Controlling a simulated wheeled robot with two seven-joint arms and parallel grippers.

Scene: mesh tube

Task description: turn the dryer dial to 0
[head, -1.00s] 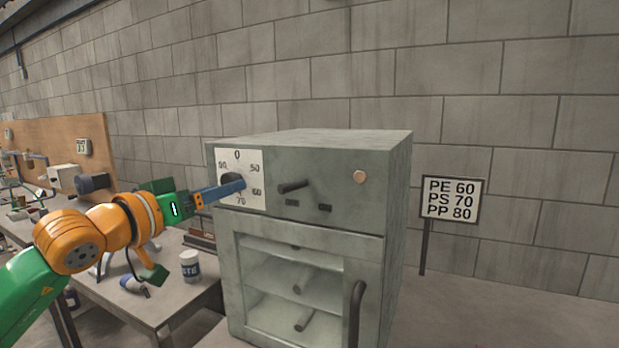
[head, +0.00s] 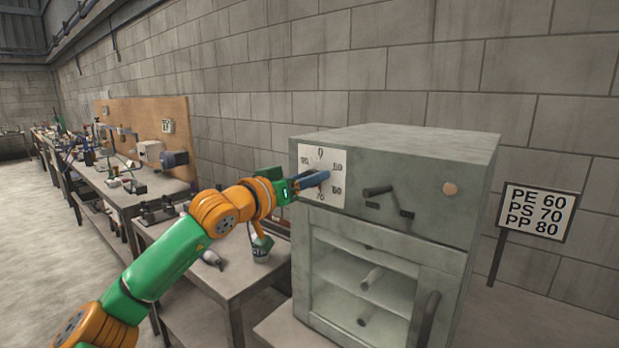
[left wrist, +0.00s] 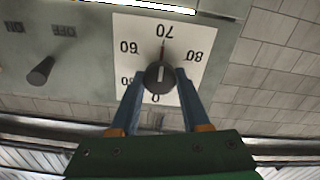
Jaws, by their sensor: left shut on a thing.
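The dryer dial is a round black knob (left wrist: 159,78) on a white number plate (head: 322,163) at the upper left of the dryer front. In the left wrist view the plate appears upside down, with 70 at the top and 0 at the bottom. A red pointer line on the knob points up to 70. My left gripper (head: 318,180) is shut on the knob, with one blue finger on each side in the left wrist view (left wrist: 160,88). In the head view the fingers mostly hide the knob. My right gripper is not in view.
The grey dryer (head: 470,180) has a switch lever (head: 378,190), a door handle (head: 428,318) and a glass door. A temperature sign (head: 538,212) stands to its right.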

